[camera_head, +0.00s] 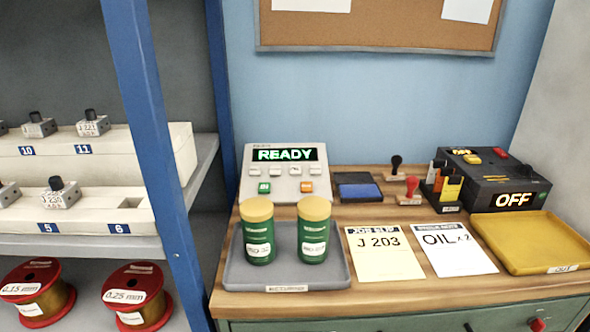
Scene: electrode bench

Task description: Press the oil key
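A pale grey console (286,202) stands at the back left of the bench. Its display (285,155) reads READY in green. Below the display is a row of several white keys (281,171), then a green key (264,187) and an orange key (307,187). The key labels are too small to read, so I cannot tell which one is the oil key. A white card (456,255) in front reads OIL x2. Neither of my grippers is in view.
Two green jars with yellow lids (258,240) stand on a grey tray (285,277) in front of the console. A job slip (384,262) reads J 203. Stamps, a blue pad (360,192), a black box (500,190) showing OFF and an empty yellow tray (532,245) are right. Shelving (160,130) stands left.

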